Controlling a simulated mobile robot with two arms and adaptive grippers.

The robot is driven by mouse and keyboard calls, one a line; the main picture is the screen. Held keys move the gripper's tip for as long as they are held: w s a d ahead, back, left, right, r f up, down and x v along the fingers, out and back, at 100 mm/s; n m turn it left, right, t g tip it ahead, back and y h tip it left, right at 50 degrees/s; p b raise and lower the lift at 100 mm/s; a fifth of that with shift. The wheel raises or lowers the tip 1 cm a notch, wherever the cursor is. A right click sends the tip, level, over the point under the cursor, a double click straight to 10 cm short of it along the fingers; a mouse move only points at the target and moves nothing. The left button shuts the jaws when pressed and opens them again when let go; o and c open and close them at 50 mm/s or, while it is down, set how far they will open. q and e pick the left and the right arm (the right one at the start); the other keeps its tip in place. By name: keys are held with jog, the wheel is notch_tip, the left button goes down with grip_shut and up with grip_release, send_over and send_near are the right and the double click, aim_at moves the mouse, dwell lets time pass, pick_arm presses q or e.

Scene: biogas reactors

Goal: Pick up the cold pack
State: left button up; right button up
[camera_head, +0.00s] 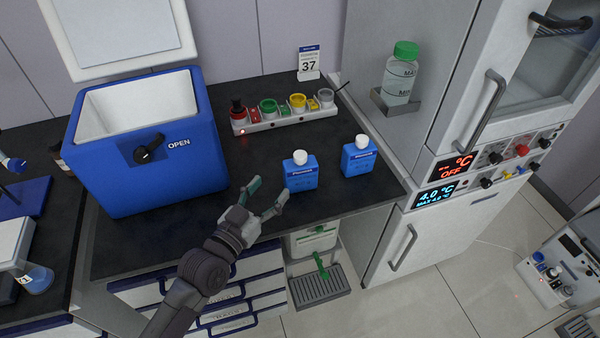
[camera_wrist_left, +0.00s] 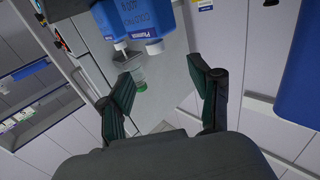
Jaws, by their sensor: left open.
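Two blue cold packs with white caps stand upright on the dark bench: the nearer-left pack (camera_head: 301,176) and the right pack (camera_head: 358,158). My left gripper (camera_head: 269,192) is open and empty, just left of the nearer-left pack and apart from it. In the left wrist view, the open fingers (camera_wrist_left: 160,75) have blue packs (camera_wrist_left: 137,18) beyond them at the top, upside down and partly overlapping. My right gripper is not in view.
A blue cooler box (camera_head: 150,175) with its lid raised stands on the left. A rack of coloured jars (camera_head: 285,120) and a calendar stand (camera_head: 309,62) are behind. A green-capped bottle (camera_head: 400,75) sits on a shelf of the refrigerator (camera_head: 440,130) at right. Open drawers (camera_head: 220,300) stick out below.

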aim_at(297, 159)
pick_arm(q)
jog(key=x, duration=0.7)
jog(key=shift+w+d+r+p, duration=0.1)
jog(key=shift+d+p, duration=0.05)
jog(key=shift+p, duration=0.25)
jog(key=shift+w+d+r, duration=0.15)
jog(key=shift+w+d, duration=0.15)
jog(key=shift+w, duration=0.1)
jog(key=x, duration=0.1)
jog(key=p+x, duration=0.1)
jog(key=x, duration=0.1)
jog(key=shift+w+d+r, duration=0.15)
jog(key=shift+d, duration=0.25)
jog(key=shift+w+d, duration=0.25)
jog(key=shift+w, duration=0.15)
jog(key=shift+a, duration=0.1)
jog(key=shift+s, duration=0.1)
jog(key=shift+c, duration=1.2)
grip_shut()
